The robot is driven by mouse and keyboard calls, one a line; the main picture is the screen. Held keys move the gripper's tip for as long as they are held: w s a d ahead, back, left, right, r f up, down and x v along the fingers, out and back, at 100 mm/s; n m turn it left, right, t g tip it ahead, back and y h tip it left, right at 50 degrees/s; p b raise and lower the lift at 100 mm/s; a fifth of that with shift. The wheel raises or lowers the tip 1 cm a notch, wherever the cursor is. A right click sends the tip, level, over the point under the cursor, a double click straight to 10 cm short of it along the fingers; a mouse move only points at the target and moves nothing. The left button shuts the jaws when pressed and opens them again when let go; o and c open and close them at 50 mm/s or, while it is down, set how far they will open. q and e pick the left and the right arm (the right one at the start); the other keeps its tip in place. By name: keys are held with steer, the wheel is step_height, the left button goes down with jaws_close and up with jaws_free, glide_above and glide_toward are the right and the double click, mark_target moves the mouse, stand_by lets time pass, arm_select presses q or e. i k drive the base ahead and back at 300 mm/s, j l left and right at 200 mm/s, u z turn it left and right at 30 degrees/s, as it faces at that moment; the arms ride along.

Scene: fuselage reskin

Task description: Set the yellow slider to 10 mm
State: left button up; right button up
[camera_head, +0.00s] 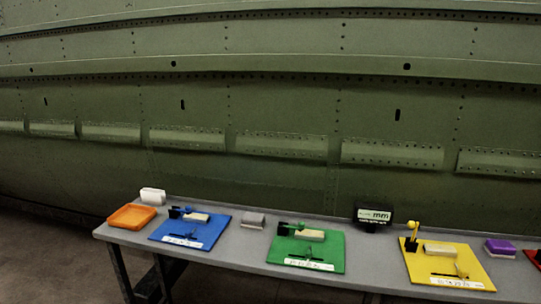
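The yellow board (483,276) lies on the grey table at the right. A small yellow slider piece (461,270) stands at a dark slot in the board, just above a white scale strip (462,283). The scale marks are too small to read, so I cannot tell the slider's setting. A cream block (440,249) and a yellow upright part with a round top (413,232) are at the board's back. A dark display (374,215) reading "mm" stands behind, to the left; its smaller text is unreadable. Neither of my grippers is in view.
A green board (330,258) and a blue board (216,222) with similar fittings lie to the left. An orange tray (131,216), white block (152,195), grey block (253,220) and purple block (500,248) are on the table (375,273). A green riveted fuselage (270,110) rises behind.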

mark_target(462, 273)
steer(key=z, duration=1.3)
